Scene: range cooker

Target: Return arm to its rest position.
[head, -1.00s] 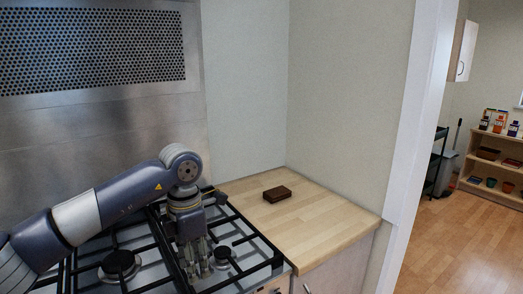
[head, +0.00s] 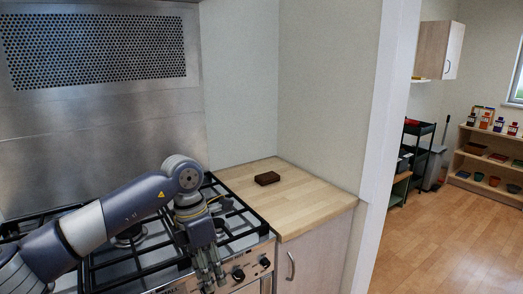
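My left arm comes in from the lower left, and my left gripper (head: 211,273) points down in front of the range cooker's (head: 240,250) front right edge. Its fingers are small and partly cut off by the bottom of the picture, so I cannot tell whether they are open or shut. I see no object between them. My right gripper is not in view.
The gas hob (head: 135,240) has black grates under and behind my arm. A wooden counter (head: 300,205) to its right holds a small dark brown box (head: 267,178). Beyond a white door frame (head: 385,140), shelves (head: 490,160) stand on open wooden floor (head: 440,240).

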